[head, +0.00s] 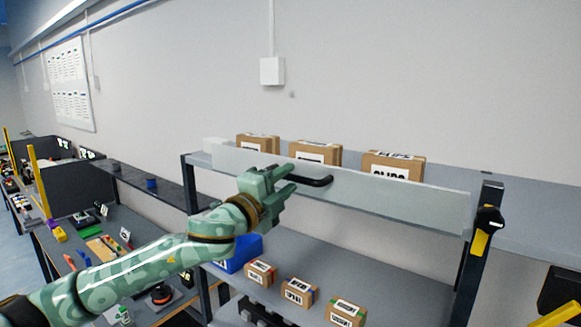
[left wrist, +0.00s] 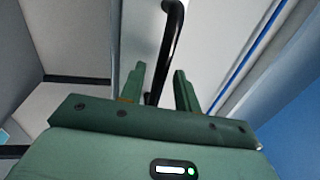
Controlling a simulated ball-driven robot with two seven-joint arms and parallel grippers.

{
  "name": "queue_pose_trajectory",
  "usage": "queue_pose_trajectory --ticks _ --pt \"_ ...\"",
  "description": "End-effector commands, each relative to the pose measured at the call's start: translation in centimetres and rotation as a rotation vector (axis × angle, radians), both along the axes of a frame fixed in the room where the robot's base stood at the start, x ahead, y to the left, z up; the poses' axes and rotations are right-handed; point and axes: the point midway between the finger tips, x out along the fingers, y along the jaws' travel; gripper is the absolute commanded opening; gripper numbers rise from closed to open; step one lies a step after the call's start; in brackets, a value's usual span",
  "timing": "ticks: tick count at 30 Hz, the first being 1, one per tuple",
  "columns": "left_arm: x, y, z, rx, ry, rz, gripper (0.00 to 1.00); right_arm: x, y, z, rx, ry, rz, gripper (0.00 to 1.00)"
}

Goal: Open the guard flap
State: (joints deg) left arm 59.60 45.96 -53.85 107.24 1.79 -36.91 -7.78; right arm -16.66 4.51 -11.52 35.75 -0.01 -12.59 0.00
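The guard flap (head: 400,200) is a long pale translucent panel spanning two dark posts. A black bar handle (head: 318,181) sits on it left of its middle; the handle also shows in the left wrist view (left wrist: 172,40). My left gripper (head: 288,178) is at the handle's left end. In the left wrist view its two green fingers (left wrist: 158,78) are apart, with the black handle running down between them. A gap shows between the handle and the fingers; contact cannot be told. My right gripper is out of view.
Cartons (head: 317,152) stand behind the flap's top edge. Small labelled boxes (head: 300,291) and a blue bin (head: 240,252) lie below it. A yellow-and-black part (head: 485,232) is on the right post (head: 470,270). A cluttered bench (head: 90,245) is at left.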

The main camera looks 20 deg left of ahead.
Motion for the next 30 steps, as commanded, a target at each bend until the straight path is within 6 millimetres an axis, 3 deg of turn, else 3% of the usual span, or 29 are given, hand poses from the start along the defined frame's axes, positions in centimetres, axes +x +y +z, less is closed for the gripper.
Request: queue_pose_trajectory --ticks 6,14,18,25,30 --pt "1.8 -0.6 0.4 0.0 0.0 0.0 0.32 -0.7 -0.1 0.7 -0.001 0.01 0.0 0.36" --pt "1.9 -0.7 0.3 -0.001 0.0 0.0 0.32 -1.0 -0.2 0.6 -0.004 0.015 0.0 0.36" --pt "1.9 -0.7 0.3 -0.001 0.0 0.0 0.0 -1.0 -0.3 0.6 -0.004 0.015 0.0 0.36" --pt "1.9 -0.6 0.2 -0.002 -0.002 0.001 0.0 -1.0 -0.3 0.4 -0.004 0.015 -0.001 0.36" --pt "1.9 0.1 -0.4 -0.013 -0.03 0.002 0.0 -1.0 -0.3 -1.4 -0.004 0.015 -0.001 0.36"
